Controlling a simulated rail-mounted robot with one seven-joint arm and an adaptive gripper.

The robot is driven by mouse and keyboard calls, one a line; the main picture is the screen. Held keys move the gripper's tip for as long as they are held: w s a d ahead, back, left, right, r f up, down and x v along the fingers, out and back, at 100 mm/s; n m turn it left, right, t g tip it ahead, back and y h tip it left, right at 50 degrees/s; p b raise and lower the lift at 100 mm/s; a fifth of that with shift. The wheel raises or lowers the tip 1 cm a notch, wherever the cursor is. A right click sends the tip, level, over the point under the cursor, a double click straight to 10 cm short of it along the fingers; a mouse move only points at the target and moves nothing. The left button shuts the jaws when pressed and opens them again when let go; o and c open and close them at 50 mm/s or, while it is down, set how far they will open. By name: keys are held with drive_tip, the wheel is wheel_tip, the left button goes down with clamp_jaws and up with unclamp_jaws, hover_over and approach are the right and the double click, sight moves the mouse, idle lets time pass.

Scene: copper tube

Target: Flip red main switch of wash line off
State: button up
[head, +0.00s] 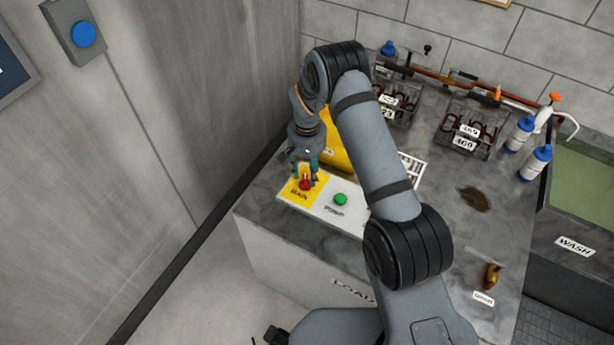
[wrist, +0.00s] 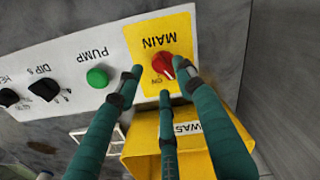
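The red main switch (wrist: 163,66) sits on a yellow plate (wrist: 153,38) marked MAIN, with a small ON marking beside it. In the head view the red switch (head: 305,184) is at the left front of the panel, partly covered by my gripper. My gripper (head: 305,170) points down over it. In the wrist view its teal fingers (wrist: 158,76) are spread, one on the left and one on the right of the switch, with another below. The right fingertip overlaps the switch's edge; I cannot tell whether it touches.
A green PUMP button (wrist: 97,77) and black knobs (wrist: 9,97) share the white panel. A yellow box (head: 336,140) stands just behind. Wire racks (head: 470,128), copper pipes and bottles (head: 536,162) are at the back right. The wall (head: 215,90) is left of the counter.

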sight(305, 182)
wheel_tip(305, 182, up, 9)
idle(0.3)
idle(0.4)
wheel_tip(305, 182, down, 12)
drive_tip(key=shift+r, duration=0.15)
drive_tip(key=shift+m+p, duration=0.5)
drive_tip(key=shift+p, duration=0.45)
drive_tip(key=shift+m+p, duration=0.3)
drive_tip(key=shift+p, duration=0.05)
drive_tip(key=shift+f+b, duration=0.25)
drive_tip(key=shift+b, duration=0.05)
